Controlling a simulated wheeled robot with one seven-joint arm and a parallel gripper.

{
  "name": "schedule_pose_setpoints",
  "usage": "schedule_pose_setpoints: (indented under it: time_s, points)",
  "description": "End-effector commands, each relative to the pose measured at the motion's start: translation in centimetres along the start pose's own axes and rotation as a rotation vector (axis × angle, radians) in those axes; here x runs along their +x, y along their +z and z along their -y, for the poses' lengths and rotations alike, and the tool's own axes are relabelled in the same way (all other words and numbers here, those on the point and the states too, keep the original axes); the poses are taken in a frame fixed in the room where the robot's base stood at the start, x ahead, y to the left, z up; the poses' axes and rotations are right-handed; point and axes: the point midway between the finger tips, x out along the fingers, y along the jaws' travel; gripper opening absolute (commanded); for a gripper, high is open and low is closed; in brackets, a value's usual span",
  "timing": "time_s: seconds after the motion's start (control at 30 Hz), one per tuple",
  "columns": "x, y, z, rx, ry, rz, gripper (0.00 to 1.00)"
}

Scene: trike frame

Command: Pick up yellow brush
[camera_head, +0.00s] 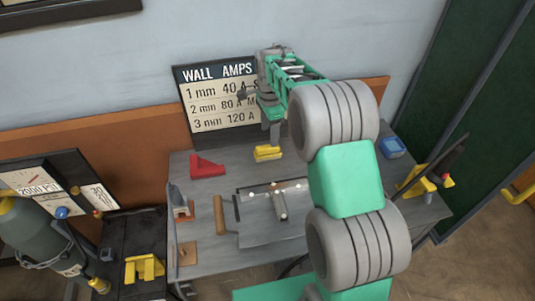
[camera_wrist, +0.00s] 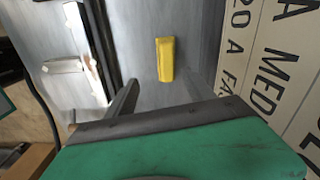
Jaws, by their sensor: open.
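The yellow brush (camera_head: 268,153) lies near the back edge of the grey table, in front of the wall sign. In the wrist view the brush (camera_wrist: 165,60) shows as a yellow bar, a little beyond the fingertips and between their lines. My gripper (camera_head: 274,132) hangs pointing down just above the brush, partly overlapping it in the head view. In the wrist view my gripper (camera_wrist: 161,82) has its two dark fingers spread apart with nothing between them. No contact with the brush is visible.
The sign (camera_head: 222,98) stands close behind my gripper. A red block (camera_head: 207,167) is to the left.

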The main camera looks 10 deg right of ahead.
Motion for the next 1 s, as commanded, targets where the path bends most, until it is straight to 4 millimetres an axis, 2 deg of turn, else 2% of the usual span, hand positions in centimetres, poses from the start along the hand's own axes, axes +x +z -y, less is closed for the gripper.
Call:
schedule_pose_setpoints:
  time_s: [0.03, 0.17, 0.47, 0.63, 0.73, 0.9, 1.0]
  points:
    - [1.4, -0.2, 0.8, 0.059, 0.013, 0.002, 0.62]
    - [3.1, -0.3, 1.9, 0.15, 0.026, 0.002, 0.62]
    - [7.0, -0.1, 1.6, 0.16, 0.03, 0.003, 0.62]
    - [10.0, 0.0, 1.6, 0.159, 0.028, 0.002, 0.62]
    - [10.7, 0.0, 1.6, 0.158, 0.026, 0.002, 0.62]
    - [10.8, 0.0, 1.6, 0.158, 0.025, 0.002, 0.62]
    - [10.8, 0.0, 1.6, 0.158, 0.025, 0.002, 0.54]
